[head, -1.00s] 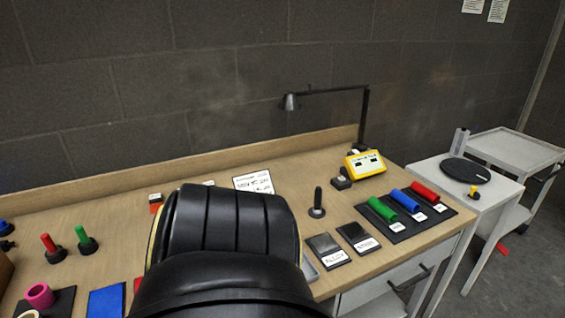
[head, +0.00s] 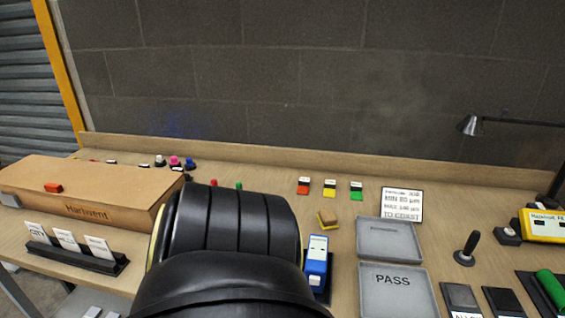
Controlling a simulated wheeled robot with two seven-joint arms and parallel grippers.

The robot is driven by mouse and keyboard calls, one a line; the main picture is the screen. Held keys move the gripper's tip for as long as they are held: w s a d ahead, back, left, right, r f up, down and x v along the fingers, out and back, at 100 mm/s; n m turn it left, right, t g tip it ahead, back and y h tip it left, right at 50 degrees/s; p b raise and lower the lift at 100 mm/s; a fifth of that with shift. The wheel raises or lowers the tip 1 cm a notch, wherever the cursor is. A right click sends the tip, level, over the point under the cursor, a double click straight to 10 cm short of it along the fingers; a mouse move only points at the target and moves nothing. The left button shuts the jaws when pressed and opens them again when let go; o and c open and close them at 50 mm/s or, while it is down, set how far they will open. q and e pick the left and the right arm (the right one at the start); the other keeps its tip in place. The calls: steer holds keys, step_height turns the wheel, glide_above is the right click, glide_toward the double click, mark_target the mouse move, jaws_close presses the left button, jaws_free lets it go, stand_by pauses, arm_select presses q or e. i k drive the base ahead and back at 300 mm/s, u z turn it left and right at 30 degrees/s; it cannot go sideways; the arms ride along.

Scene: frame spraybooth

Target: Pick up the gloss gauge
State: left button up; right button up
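A small blue device with a white top (head: 317,258) stands on the bench in the head view, just right of my black arm. It looks like a hand-held gauge, but I cannot read a name on it, so I cannot tell if it is the gloss gauge. Its left side is close to the arm's outline in the picture. A yellow box with a display (head: 545,226) stands at the far right, cut by the picture edge. My black arm link fills the lower middle and hides part of the bench. Neither gripper shows.
A grey tray marked PASS (head: 393,304) and another grey tray (head: 388,225) lie right of the blue device. A cardboard box (head: 85,200) and a black card rack (head: 72,258) stand at left. A black upright handle (head: 467,248) and a lamp (head: 470,126) are at right.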

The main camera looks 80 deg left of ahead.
mark_target(317, 259)
steer(key=u, duration=2.1)
